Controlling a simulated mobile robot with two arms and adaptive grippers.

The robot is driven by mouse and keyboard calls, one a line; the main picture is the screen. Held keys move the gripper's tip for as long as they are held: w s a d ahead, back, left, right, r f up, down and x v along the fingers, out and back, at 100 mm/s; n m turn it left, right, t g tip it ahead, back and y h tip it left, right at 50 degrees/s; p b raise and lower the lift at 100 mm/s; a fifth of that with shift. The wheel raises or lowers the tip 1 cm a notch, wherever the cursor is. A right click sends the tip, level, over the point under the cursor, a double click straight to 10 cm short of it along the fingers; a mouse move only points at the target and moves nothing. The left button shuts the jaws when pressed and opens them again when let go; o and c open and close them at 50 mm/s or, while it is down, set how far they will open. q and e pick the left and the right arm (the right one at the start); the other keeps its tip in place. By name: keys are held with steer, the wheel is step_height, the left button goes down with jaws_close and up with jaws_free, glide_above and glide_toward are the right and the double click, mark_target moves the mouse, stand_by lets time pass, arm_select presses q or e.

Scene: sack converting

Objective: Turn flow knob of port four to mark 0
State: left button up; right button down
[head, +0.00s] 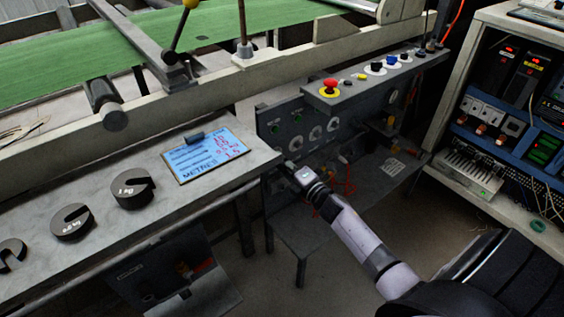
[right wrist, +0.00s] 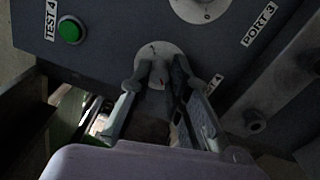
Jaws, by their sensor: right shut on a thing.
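The port four flow knob (right wrist: 158,73) sits on a pale round dial plate (right wrist: 152,48) in the right wrist view, with a small red line on it. My right gripper (right wrist: 160,70) is shut on this knob, one finger on each side. The marks on the dial are too small and too covered to read. The port four label (right wrist: 217,84) is partly hidden behind the finger. In the head view my right arm reaches from the lower right to the grey valve panel, and its wrist hides the knob. My left gripper is in neither view.
A green TEST 4 button (right wrist: 70,31) and the port three dial (right wrist: 203,8) are close by. A red emergency button (head: 330,87) stands on the ledge above the panel.

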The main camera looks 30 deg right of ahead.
steer(key=shift+f, duration=0.1)
steer(key=c, duration=1.5)
jaws_free()
steer(key=s, duration=0.8)
steer(key=s+d, duration=0.1)
steer(key=s, duration=0.3)
steer(key=shift+f, duration=0.15)
